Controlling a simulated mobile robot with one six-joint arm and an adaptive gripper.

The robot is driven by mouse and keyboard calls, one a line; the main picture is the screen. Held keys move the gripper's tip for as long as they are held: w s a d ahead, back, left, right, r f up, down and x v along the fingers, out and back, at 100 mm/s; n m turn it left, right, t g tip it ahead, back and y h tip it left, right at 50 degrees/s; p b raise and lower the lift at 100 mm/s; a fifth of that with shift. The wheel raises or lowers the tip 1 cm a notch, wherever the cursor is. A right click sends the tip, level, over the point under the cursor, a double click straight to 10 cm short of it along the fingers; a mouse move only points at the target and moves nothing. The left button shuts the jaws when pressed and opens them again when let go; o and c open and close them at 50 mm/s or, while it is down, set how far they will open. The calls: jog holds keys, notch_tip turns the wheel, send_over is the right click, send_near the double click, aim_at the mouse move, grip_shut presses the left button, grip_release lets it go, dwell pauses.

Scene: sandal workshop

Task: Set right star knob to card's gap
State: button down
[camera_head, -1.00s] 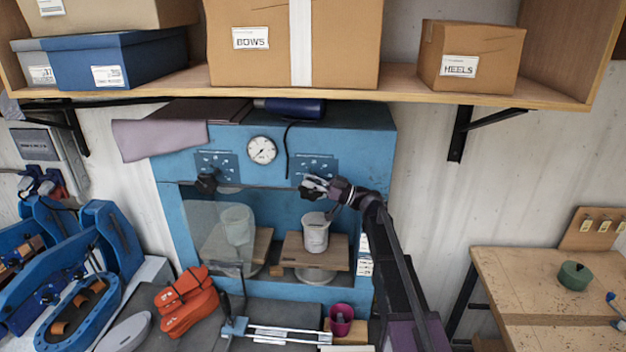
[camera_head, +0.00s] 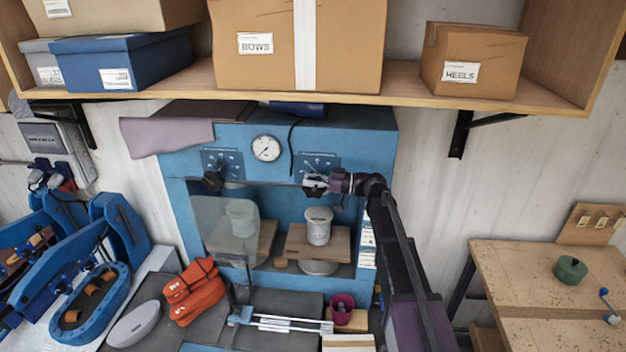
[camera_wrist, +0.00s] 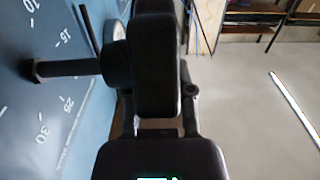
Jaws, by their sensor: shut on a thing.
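The blue press (camera_head: 350,130) has two dial plates on its upper front, with a dark left knob (camera_head: 213,180) below the left one. My gripper (camera_head: 316,184) is at the right dial plate (camera_head: 320,163) and covers the right star knob there. In the wrist view a dark shaft (camera_wrist: 70,68) runs from the numbered dial face (camera_wrist: 50,110) to my gripper's dark fingers, which are shut on the knob. The knob's head and pointer are hidden. Small white cards (camera_head: 367,240) are on the press's right post; their writing is too small to read.
A round gauge (camera_head: 266,148) sits between the dial plates. Under the press stand pale pots, one on a wooden board (camera_head: 300,247). A clear panel (camera_head: 225,230) hangs at left. A shelf (camera_head: 400,88) with boxes overhangs the press.

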jog(key=shift+c, duration=2.4)
grip_release()
jog(key=shift+d, duration=0.15)
